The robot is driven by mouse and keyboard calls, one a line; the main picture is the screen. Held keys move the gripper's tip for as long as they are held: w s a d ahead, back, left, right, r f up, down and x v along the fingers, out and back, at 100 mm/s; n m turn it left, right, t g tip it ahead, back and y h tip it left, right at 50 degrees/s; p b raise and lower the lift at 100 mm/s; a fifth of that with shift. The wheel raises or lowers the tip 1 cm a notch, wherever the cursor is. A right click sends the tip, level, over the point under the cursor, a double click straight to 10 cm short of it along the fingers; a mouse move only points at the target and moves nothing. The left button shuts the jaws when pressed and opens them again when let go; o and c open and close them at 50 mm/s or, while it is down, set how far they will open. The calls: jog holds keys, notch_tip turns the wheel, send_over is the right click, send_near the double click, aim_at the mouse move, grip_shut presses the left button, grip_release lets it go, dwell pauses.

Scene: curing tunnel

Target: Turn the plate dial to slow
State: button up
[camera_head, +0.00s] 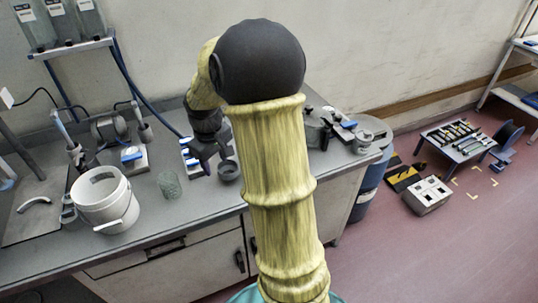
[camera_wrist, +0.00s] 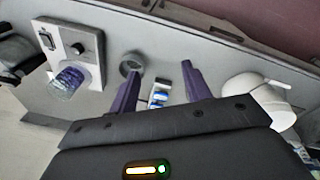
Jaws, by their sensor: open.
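In the wrist view a pale plate unit (camera_wrist: 62,42) stands at the upper left, with a round black dial (camera_wrist: 78,48) on its face. Another dark fitting (camera_wrist: 47,40) sits beside the dial. The dial's setting is too small to read. A clear glass with a purplish tint (camera_wrist: 70,82) stands at the unit's lower end. My gripper (camera_wrist: 160,88) is open and empty, its two dark purple fingers apart, to the right of the unit and not touching the dial. In the head view my gripper (camera_head: 207,150) is over the bench; I cannot make out the dial there, and my arm hides part of the bench.
A clear glass (camera_head: 168,185) and a white bucket (camera_head: 103,205) stand to the left on the grey bench (camera_head: 150,230). The front edge has some clear room.

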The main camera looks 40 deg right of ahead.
jog(key=w+d, duration=0.3)
jog(key=d, duration=0.8)
jog(key=w+d+n+g, duration=0.1)
jog(key=w+d, duration=0.1)
jog(key=d, duration=1)
jog(key=shift+w+r, duration=0.4)
jog(key=shift+r, duration=0.05)
jog(key=f+p, duration=0.1)
jog(key=f, duration=0.4)
jog(key=f+p, duration=0.1)
jog(key=f, duration=0.5)
jog(key=f+p, duration=0.1)
jog(key=f, duration=0.5)
jog(key=shift+w+d+f, duration=0.1)
jog(key=shift+d+f, duration=0.1)
jog(key=shift+d, duration=0.2)
jog(key=shift+c, duration=0.5)
jog(key=c, duration=0.9)
